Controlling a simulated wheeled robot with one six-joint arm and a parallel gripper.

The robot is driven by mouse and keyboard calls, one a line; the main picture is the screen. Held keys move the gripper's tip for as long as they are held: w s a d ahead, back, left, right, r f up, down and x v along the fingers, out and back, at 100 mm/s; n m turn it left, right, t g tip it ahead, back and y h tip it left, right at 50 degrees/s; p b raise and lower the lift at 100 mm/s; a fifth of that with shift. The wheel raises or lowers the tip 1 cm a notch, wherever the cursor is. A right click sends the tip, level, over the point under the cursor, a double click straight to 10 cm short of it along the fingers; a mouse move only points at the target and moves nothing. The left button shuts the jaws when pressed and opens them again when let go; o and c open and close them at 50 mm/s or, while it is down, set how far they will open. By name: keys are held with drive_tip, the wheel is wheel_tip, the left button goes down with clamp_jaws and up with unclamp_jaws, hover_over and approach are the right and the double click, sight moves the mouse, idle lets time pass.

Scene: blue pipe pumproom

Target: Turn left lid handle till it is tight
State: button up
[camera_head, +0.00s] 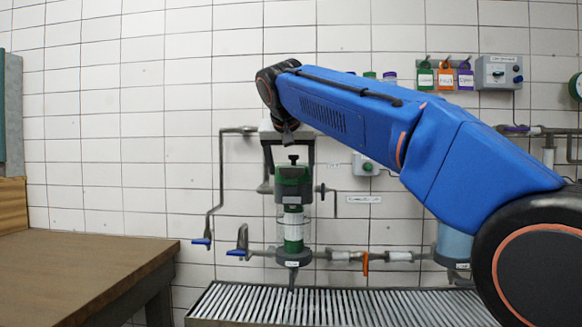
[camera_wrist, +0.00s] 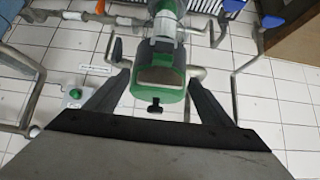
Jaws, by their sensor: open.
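The left vessel (camera_head: 293,228) is a clear and green cylinder with a green lid (camera_head: 293,178) on top. The left lid handle (camera_head: 293,158) is a small black T-shaped knob standing up from that lid. In the wrist view the handle (camera_wrist: 156,106) shows in front of the green lid (camera_wrist: 172,96). My gripper (camera_head: 290,172) points down over the vessel, its jaws open. In the wrist view its two fingers (camera_wrist: 159,80) stand on either side of the lid and handle, with visible gaps. I cannot tell whether either finger touches the lid.
Grey pipes with blue-handled valves (camera_head: 202,242) run left of the vessel. An orange-handled valve (camera_head: 365,263) sits on the pipe to its right. A second vessel (camera_head: 453,245) is partly hidden by my arm. A slatted grate (camera_head: 330,307) lies below; a wooden table (camera_head: 80,275) stands left.

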drive_tip(key=shift+s+r, duration=0.1)
drive_tip(key=v, duration=1.7)
drive_tip(key=s+d+f+n+g, duration=0.1)
drive_tip(key=s+d+f, duration=0.2)
drive_tip(key=d+f, duration=0.8)
drive_tip(key=s+d+f+n+g, duration=0.1)
drive_tip(key=s+d+f, duration=0.3)
drive_tip(key=d+f, duration=0.65)
drive_tip(key=s+d+f, duration=0.4)
drive_tip(key=s+f, duration=0.3)
drive_tip(key=f, duration=0.4)
drive_tip(key=s+d+f+m+g, duration=0.1)
drive_tip(key=s+d+f, duration=0.3)
drive_tip(key=s+f, duration=0.3)
drive_tip(key=s+d+f+g, duration=0.1)
drive_tip(key=s+d+f, duration=0.3)
drive_tip(key=f, duration=1.3)
drive_tip(key=s, duration=0.3)
